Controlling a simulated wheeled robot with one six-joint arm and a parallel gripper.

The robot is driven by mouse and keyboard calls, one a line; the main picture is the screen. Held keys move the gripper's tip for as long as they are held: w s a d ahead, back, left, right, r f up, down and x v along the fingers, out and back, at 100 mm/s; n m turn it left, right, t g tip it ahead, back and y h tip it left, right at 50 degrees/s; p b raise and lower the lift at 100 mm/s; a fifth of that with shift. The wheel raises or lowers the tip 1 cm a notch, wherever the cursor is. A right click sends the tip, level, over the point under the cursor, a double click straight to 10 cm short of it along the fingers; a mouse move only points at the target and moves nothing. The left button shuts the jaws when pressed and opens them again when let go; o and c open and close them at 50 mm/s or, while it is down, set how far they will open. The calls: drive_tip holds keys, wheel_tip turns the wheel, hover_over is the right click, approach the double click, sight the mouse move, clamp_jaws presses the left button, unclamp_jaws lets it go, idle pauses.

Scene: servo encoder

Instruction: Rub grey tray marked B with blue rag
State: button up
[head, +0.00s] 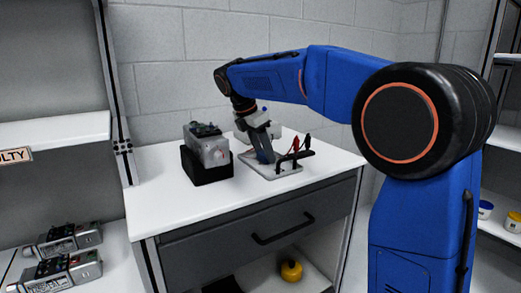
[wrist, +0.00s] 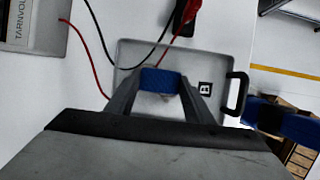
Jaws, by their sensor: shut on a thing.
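The grey tray marked B (wrist: 210,64) lies on the white bench top, with a small black B label and a black handle at its right side in the wrist view. It also shows in the head view (head: 288,179), partly hidden by my gripper. The blue rag (wrist: 160,80) is pinched between the fingertips of my gripper (wrist: 158,84), over the tray. In the head view my gripper (head: 264,156) reaches down to the tray. Whether the rag touches the tray surface is hard to tell.
A grey instrument (head: 208,149) in a black holder stands left of the tray. A drawer with a black handle (head: 283,229) is below. Bare bench top lies at the front left.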

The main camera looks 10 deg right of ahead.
sight(274, 166)
drive_tip(key=shift+s+d+f, duration=0.1)
drive_tip(key=shift+s+d, duration=0.15)
drive_tip(key=shift+s, duration=0.55)
drive_tip(key=shift+s+d+r, duration=0.1)
drive_tip(key=shift+s+d, duration=0.2)
drive_tip(key=shift+s, duration=0.5)
drive_tip(key=shift+s+d+f, duration=0.1)
drive_tip(key=shift+s+d, duration=0.15)
drive_tip(key=shift+s, duration=0.55)
drive_tip(key=shift+a, duration=0.4)
drive_tip(key=shift+w+a+r, duration=0.1)
drive_tip(key=shift+w+a, duration=0.1)
drive_tip(key=shift+w, duration=0.45)
drive_tip(key=shift+w+a+r, duration=0.1)
drive_tip(key=shift+w+a, duration=0.1)
drive_tip(key=shift+w, duration=0.4)
drive_tip(key=shift+w+a+r, duration=0.1)
drive_tip(key=shift+w+a, duration=0.1)
drive_tip(key=shift+w, duration=0.45)
drive_tip(key=shift+w+a+f, duration=0.1)
drive_tip(key=shift+w+a, duration=0.1)
drive_tip(key=shift+w, duration=0.4)
drive_tip(key=shift+w+a+f, duration=0.1)
drive_tip(key=shift+w+a, duration=0.1)
drive_tip(key=shift+w, duration=0.45)
drive_tip(key=shift+w+a, duration=0.2)
drive_tip(key=shift+w, duration=0.4)
drive_tip(key=shift+f, duration=0.1)
drive_tip(key=shift+s, duration=0.1)
